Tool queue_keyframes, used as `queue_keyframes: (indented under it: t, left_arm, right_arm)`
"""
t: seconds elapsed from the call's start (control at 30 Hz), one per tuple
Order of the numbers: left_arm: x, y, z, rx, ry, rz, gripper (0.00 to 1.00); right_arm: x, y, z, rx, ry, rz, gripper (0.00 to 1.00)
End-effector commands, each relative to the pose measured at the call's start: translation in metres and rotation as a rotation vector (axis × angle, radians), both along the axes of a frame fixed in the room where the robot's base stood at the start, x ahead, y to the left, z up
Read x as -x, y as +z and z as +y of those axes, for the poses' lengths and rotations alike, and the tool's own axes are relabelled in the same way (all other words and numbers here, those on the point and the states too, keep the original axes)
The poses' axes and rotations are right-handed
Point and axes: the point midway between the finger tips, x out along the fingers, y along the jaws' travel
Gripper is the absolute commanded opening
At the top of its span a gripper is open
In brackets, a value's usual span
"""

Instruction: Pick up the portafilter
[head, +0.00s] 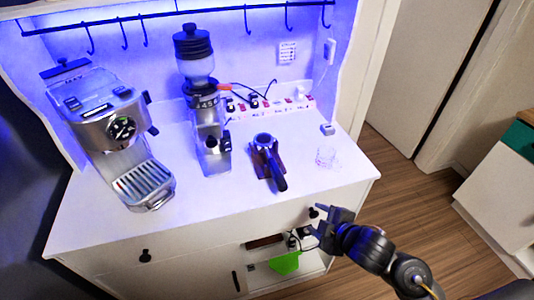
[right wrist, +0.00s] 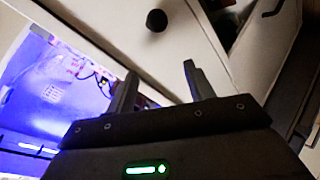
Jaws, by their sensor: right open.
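The portafilter (head: 266,147) rests in a brown stand on the white countertop, right of the grinder. Its black handle (head: 279,184) points towards the front edge. My right gripper (head: 322,221) is open and empty, in front of the cabinet, below and to the right of the handle and apart from it. In the right wrist view the two fingers (right wrist: 160,90) stand apart with nothing between them, and I cannot make out the portafilter there. My left gripper is not in view.
The espresso machine (head: 117,135) stands at the left and the grinder (head: 203,100) is in the middle. The front right of the countertop is clear.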

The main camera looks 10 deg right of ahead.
Motion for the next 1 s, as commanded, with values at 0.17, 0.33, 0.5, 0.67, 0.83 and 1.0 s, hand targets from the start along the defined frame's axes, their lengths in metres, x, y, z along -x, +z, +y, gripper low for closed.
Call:
queue_keyframes:
  t: [0.17,0.33,0.5,0.67,0.83,1.0]
  left_arm:
    - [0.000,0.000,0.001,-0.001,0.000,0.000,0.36]
    - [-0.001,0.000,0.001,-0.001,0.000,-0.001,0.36]
    - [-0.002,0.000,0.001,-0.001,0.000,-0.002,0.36]
    - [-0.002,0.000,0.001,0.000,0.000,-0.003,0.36]
    - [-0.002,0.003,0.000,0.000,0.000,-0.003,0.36]
    - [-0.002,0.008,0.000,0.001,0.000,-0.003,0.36]
  right_arm:
    - [-0.038,0.065,0.016,0.284,0.392,-0.303,0.53]
    - [-0.052,0.097,0.024,0.515,0.701,-0.491,0.53]
    - [-0.054,0.113,0.022,0.686,0.928,-0.600,0.53]
    - [-0.053,0.117,0.020,0.733,0.998,-0.628,0.53]
    - [-0.061,0.114,0.028,0.727,0.995,-0.629,0.53]
    - [-0.079,0.103,0.045,0.725,0.994,-0.628,0.53]
